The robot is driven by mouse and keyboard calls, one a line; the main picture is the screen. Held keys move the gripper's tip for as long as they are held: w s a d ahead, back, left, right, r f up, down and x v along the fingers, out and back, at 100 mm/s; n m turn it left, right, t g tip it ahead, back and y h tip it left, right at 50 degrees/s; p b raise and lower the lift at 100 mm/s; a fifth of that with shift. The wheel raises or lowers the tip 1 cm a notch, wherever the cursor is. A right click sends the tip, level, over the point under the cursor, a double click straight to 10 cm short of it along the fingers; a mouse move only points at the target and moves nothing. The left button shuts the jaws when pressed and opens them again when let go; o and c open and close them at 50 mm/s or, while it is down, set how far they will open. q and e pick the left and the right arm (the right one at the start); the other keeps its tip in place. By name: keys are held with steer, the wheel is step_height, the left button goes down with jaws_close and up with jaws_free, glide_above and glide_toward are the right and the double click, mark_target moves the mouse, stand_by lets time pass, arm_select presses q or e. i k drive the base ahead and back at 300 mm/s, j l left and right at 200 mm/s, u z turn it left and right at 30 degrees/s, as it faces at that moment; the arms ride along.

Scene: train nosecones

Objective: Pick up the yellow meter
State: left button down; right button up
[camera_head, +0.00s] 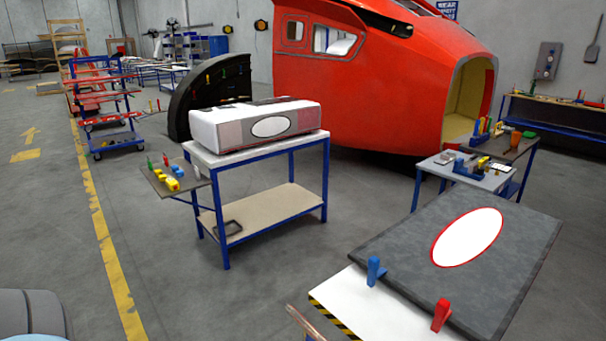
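Small yellow items (172,184) lie on the side shelf (155,182) at the left of the blue-framed workbench, among green, red and blue tools. Another small yellow item (482,163) lies on the small grey table (490,180) at the right, by a blue holder. Both are too small to tell which is the yellow meter. Neither my left nor my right gripper shows in the head view.
The workbench (250,152) carries a long white-and-grey part (255,122). A dark panel (400,245) with blue and red clamps lies on a table at the front right. A red train nosecone (370,80) stands behind. Floor (180,290) is clear at front left.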

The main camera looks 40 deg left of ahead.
mark_target(169, 183)
steer(key=u, duration=2.2)
steer(key=i+j+u, duration=0.1)
steer(key=j, duration=0.3)
steer(key=i+j, duration=0.2)
steer(key=j, duration=0.2)
steer(key=i+j+u, duration=0.15)
steer(key=j, duration=0.2)
steer(key=i+j, duration=0.4)
steer(key=i, duration=0.15)
steer(key=i+j+z, duration=0.1)
steer(key=i+j, duration=0.3)
steer(key=i, duration=0.2)
steer(key=i+l+z, duration=0.1)
steer(key=i+z, duration=0.25)
steer(key=i, duration=0.4)
steer(key=i+j+z, duration=0.1)
steer(key=i+z, duration=0.25)
steer(key=i, duration=0.4)
